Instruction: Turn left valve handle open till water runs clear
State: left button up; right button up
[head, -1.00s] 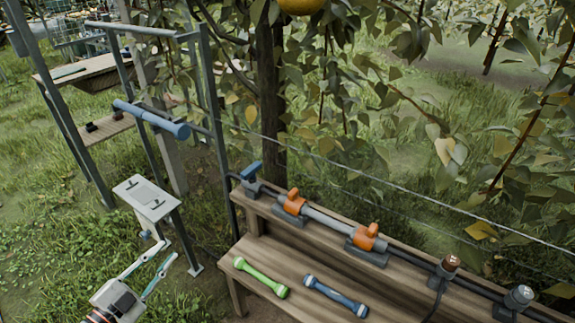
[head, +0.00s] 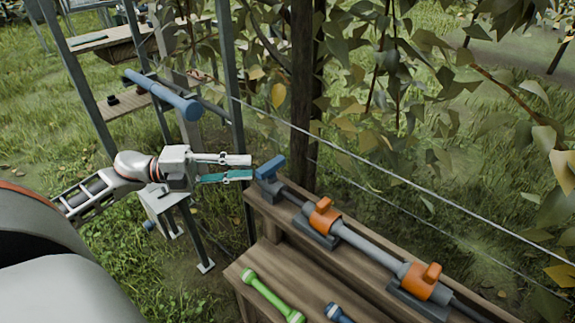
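A blue valve handle (head: 268,167) stands upright at the left end of a grey pipe (head: 368,247) on the wooden bench's raised back ledge. Two orange valves sit along the pipe to its right, a nearer-left one (head: 325,215) and a further-right one (head: 422,280). My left gripper (head: 251,168) is just left of the blue handle. Its two fingers are apart, with nothing between them, and point at the handle. A small gap seems to separate them; contact cannot be told for certain. No water is visible. My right gripper is not in view.
A green tool (head: 272,298) and a partly cut-off blue tool (head: 339,314) lie on the lower bench. A metal frame with a blue roller (head: 162,95) stands behind my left arm. A wire and leafy branches run behind the pipe.

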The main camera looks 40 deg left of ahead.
aim_at(271, 164)
pick_arm(q)
jog(key=b+x, duration=0.1)
jog(key=x, duration=0.6)
jog(key=shift+w+d, duration=0.1)
jog(key=shift+d, duration=0.05)
grip_shut()
